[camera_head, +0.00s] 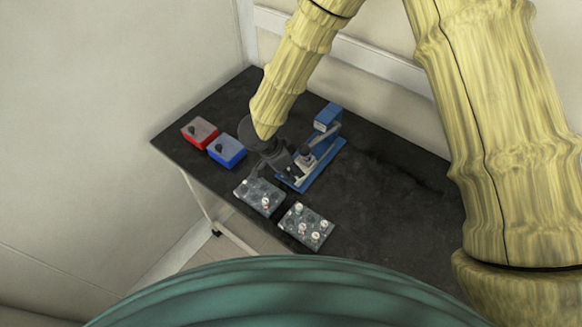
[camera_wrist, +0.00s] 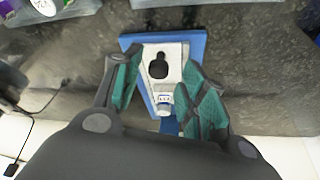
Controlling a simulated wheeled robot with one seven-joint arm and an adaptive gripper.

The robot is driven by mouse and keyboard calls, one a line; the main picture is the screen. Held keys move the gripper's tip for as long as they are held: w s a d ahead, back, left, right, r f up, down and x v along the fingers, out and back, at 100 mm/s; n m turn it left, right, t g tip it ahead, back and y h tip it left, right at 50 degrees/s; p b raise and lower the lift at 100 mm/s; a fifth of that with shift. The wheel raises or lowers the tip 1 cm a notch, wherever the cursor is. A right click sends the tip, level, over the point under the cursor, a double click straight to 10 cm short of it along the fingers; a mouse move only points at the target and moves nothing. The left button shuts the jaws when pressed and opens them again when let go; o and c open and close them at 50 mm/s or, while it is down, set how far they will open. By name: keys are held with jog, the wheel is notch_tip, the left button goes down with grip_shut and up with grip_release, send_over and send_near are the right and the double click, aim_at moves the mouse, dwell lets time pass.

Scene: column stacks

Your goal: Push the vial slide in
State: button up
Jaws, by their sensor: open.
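A blue device (camera_head: 327,152) with a flat base and a raised blue block (camera_head: 327,116) at its back stands on the black table. In the wrist view, its blue base (camera_wrist: 195,45) carries a pale grey slide (camera_wrist: 176,56) with a black knob-shaped mark or part. A small vial-like cylinder with a pale label (camera_wrist: 165,100) sits at the slide's near end. My gripper (camera_head: 296,165) is over the device's left side. In the wrist view my gripper (camera_wrist: 158,62) is open, its green-padded fingers on either side of the slide. Contact with the slide cannot be told.
A red box (camera_head: 200,132) and a blue box (camera_head: 227,151) stand left of the device. Two grey racks (camera_head: 247,190) and (camera_head: 291,226) with white-capped vials lie at the table's near edge. The right of the black table (camera_head: 400,195) is clear. A wall is behind.

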aim_at(301, 166)
jog(key=shift+s+d+f, duration=0.1)
jog(key=shift+s+f, duration=0.1)
jog(key=shift+f, duration=0.05)
jog(key=shift+w+f, duration=0.2)
jog(key=shift+s+d+r, duration=0.1)
jog(key=c, duration=0.5)
grip_shut()
jog(key=shift+w+d+p, duration=0.25)
jog(key=shift+w+p, duration=0.05)
jog(key=shift+w, duration=0.1)
jog(key=w+d, duration=0.1)
jog(key=w, duration=0.1)
jog(key=w+d+p, duration=0.1)
jog(key=w+d, duration=0.1)
jog(key=w+d+p, duration=0.1)
jog(key=w, duration=0.1)
jog(key=shift+w+d, duration=0.2)
jog(key=shift+d, duration=0.1)
